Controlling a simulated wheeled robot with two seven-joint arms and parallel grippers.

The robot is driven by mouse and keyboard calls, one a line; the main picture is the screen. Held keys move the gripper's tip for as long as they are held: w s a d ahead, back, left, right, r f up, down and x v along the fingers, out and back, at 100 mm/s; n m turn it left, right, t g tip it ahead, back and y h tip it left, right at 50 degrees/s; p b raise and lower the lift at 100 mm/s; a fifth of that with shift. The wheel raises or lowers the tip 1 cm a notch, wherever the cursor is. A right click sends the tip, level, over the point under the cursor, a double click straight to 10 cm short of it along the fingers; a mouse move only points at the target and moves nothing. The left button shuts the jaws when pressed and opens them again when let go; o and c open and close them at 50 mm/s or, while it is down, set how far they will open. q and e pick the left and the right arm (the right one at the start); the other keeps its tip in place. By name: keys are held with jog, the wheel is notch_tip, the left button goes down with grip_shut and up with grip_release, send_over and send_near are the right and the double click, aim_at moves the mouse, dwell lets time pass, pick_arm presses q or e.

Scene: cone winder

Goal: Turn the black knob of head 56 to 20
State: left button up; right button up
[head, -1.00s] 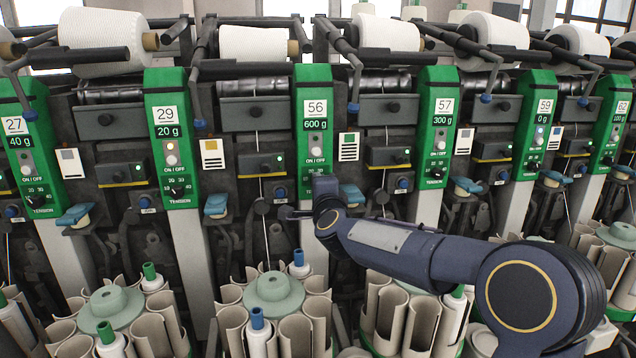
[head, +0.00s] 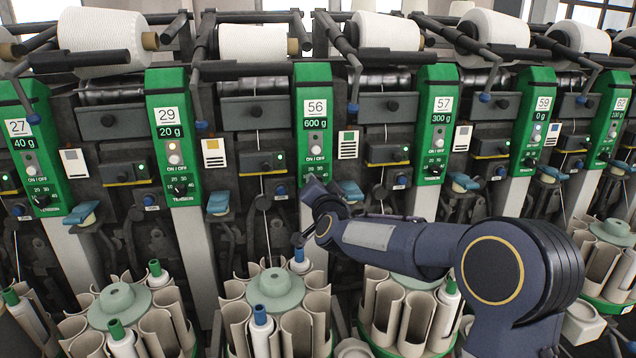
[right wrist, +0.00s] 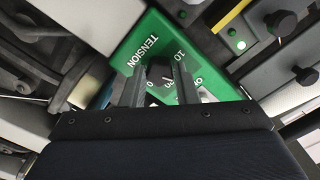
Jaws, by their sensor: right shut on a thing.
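Head 56 is the green panel (head: 314,108) in the middle of the head view, with a display reading 600 g. My right gripper (head: 313,186) is at the lower end of this panel and hides its knob and dial there. In the right wrist view my right gripper (right wrist: 164,78) is shut on the black knob (right wrist: 161,72), a finger on each side. The green dial face with the word TENSION (right wrist: 144,56) and some numerals, 10 and 0 among them, shows around the fingers. The knob's pointer cannot be made out. My left gripper is not in view.
Neighbouring green panels 29 (head: 170,135) and 57 (head: 438,118) stand on either side with their own knobs. Yarn cones (head: 252,42) lie along the top. Bobbin magazines (head: 275,292) stand below, close under my right arm.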

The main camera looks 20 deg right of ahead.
jog(key=shift+f+n, duration=0.15)
jog(key=shift+n, duration=0.35)
jog(key=o, duration=1)
jog(key=shift+s, duration=0.1)
jog(key=v, duration=0.7)
jog(key=shift+s, duration=0.3)
jog(key=shift+a, duration=0.1)
